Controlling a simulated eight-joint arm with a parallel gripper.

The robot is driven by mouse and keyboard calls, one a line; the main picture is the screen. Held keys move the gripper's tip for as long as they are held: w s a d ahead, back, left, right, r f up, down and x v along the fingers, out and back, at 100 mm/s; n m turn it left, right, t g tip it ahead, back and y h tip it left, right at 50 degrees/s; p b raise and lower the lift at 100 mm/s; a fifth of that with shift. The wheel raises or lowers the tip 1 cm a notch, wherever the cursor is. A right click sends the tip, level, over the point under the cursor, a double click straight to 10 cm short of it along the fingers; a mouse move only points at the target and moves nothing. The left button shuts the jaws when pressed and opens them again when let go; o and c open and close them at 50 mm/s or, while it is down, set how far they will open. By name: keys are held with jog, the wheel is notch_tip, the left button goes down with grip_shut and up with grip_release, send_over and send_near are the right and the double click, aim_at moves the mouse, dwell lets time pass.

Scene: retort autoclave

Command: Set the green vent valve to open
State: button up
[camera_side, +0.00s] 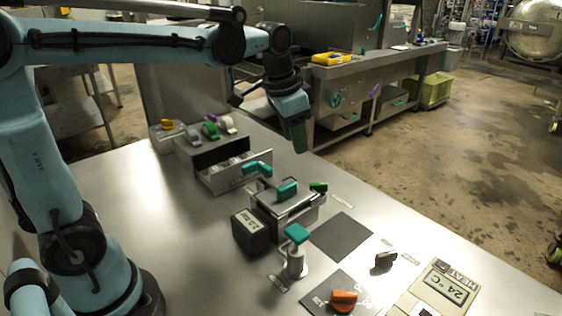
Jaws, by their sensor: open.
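The picture does not settle which part is the green vent valve. A small green knob (318,187) sits at the back right edge of the metal retort box (283,209). A teal-green lever (297,233) sits on top of a short metal post (295,262) in front of the box. Two more teal handles, one at the back (257,168) and one at the front (287,190), are on the box. My gripper (298,145) hangs in the air above and behind the box, pointing down. It is open, touches nothing, and its finger gap is hard to see.
A drawer (235,176) stands pulled out left of the retort box. Yellow (168,124), green (210,130) and white (228,124) rolls sit behind it. A dark display block (250,231), orange knob (344,299), black knob (385,260) and heat panel (440,290) stand nearer. The left tabletop is clear.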

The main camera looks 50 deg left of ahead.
aim_at(319, 184)
jog(key=w+f+m+g, duration=0.3)
jog(key=w+f, duration=0.1)
jog(key=w, duration=0.5)
notch_tip(319, 184, down, 12)
jog(key=shift+s+a+r, duration=0.1)
jog(key=shift+a+r, duration=0.05)
grip_shut()
dwell(0.4)
